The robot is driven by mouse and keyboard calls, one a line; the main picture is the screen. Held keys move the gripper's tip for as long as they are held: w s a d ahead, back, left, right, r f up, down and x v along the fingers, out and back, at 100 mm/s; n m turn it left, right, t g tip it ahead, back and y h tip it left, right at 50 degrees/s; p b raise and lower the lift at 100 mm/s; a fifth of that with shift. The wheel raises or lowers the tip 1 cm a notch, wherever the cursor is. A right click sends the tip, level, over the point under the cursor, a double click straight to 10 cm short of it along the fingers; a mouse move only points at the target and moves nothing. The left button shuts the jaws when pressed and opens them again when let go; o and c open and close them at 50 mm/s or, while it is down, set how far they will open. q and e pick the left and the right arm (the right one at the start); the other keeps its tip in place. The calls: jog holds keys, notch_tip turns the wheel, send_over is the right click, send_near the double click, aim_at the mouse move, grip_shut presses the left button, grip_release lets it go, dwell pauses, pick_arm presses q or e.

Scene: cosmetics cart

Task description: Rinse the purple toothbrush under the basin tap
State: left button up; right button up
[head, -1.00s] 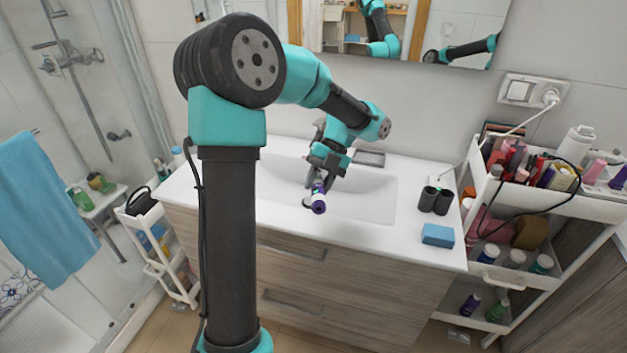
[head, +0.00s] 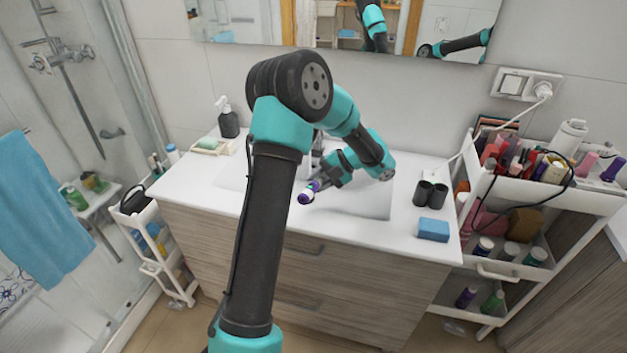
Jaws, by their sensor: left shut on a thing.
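My left gripper (head: 326,179) is shut on the purple toothbrush (head: 307,194) over the basin (head: 350,206). The purple end points toward me and down to the left; its far part is hidden by the gripper. The dark basin tap (head: 317,145) stands at the back edge of the basin, just behind the gripper and partly covered by my arm. I cannot tell whether water runs. My right gripper is not in view.
A soap dispenser (head: 228,119) and a soap dish (head: 211,146) are at the back left. A full white cart (head: 585,201) stands at the right.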

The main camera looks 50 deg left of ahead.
pick_arm(q)
jog(key=w+f+m+t+y, duration=0.1)
jog(key=w+f+m+y, duration=0.1)
jog(key=w+f+y, duration=0.1)
jog(key=shift+w+a+f+m+t+y, duration=0.35)
jog(key=shift+w+f+m+t+y, duration=0.05)
jog(key=shift+w+f, duration=0.5)
jog(key=shift+a, duration=0.1)
jog(key=a+f, duration=0.2)
jog(key=a, duration=1.1)
jog(key=shift+w+a+f, duration=0.15)
jog(key=shift+a+f, duration=0.15)
jog(key=shift+a, duration=0.1)
jog(key=shift+w+d, duration=0.1)
dwell(0.3)
